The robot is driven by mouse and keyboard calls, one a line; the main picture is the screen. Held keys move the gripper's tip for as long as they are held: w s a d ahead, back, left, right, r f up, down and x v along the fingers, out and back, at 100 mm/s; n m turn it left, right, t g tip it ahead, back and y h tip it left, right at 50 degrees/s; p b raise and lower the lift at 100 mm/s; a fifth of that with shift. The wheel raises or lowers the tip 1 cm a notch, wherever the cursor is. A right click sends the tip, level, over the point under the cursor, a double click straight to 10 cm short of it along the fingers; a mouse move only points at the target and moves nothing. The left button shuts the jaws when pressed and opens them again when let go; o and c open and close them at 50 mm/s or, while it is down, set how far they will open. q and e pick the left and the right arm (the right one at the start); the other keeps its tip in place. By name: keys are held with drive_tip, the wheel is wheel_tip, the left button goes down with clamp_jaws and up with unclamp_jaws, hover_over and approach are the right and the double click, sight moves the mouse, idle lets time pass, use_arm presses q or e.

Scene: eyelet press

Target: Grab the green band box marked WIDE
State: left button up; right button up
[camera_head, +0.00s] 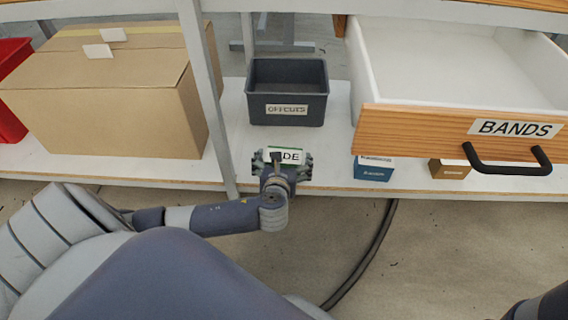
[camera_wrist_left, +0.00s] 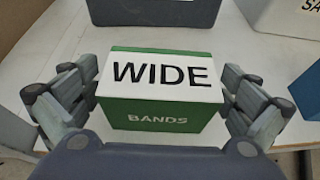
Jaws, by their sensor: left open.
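The green band box (camera_wrist_left: 160,115) has a white top marked WIDE and a green front marked BANDS. It stands on the white lower shelf and fills the middle of the left wrist view. In the head view only part of its label (camera_head: 291,157) shows past my left gripper (camera_head: 281,163). My left gripper (camera_wrist_left: 160,106) is open, with one finger on each side of the box. The fingers look very close to its sides; I cannot tell whether they touch. My right gripper is not in view.
A grey OFFCUTS bin (camera_head: 287,92) stands behind the box. A blue box (camera_head: 373,170) and a brown box (camera_head: 450,169) sit to the right, under the open BANDS drawer (camera_head: 400,125). A shelf post (camera_head: 207,90) and a large cardboard box (camera_head: 110,100) are left.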

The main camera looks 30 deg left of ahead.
use_arm(q)
drive_tip(key=shift+w, duration=0.1)
drive_tip(key=c, duration=1.1)
drive_tip(key=shift+r, duration=0.1)
